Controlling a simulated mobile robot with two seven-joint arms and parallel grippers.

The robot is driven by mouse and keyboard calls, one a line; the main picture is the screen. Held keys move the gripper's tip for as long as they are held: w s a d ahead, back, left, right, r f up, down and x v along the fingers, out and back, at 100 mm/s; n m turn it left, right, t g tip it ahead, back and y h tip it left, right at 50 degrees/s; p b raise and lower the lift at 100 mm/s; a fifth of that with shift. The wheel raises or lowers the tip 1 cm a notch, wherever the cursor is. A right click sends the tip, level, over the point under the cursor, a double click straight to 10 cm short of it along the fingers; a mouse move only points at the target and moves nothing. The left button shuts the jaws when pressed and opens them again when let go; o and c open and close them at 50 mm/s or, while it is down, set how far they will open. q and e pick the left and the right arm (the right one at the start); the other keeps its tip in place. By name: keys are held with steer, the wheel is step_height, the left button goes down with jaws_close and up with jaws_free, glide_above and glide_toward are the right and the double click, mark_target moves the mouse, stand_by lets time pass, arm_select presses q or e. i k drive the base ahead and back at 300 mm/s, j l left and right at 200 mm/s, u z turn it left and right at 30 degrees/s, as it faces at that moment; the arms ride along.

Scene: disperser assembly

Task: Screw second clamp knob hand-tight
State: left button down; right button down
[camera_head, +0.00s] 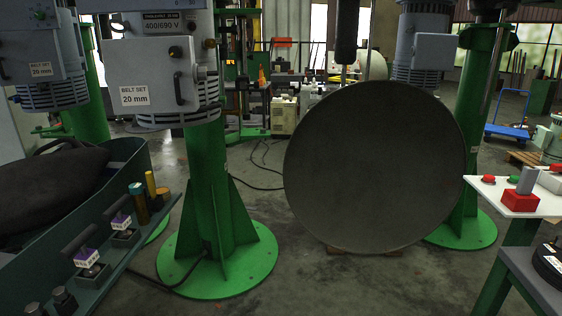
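Neither of my grippers is in view. No part that I can surely name as the second clamp knob shows. Two black T-shaped handles, a nearer one (78,241) and a farther one (115,206), stand with purple-and-white tags on the dark green tray (136,246) at left. Small dark knob-like parts (64,299) sit at its near end; I cannot tell what they are. A large grey disc (375,167) stands upright in the middle, in front of a machine, and hides much of it.
A green column (208,170) with a wide floor base stands left of the disc. A dark bag (55,180) lies at far left. A white table (517,202) at right bears a red block (520,201). Open floor lies between column and disc, with cables.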

mark_target(234, 30)
steer(key=i+l+u, duration=0.2)
steer(key=i, duration=0.35)
steer(key=i+u, duration=0.25)
steer(key=i, duration=0.3)
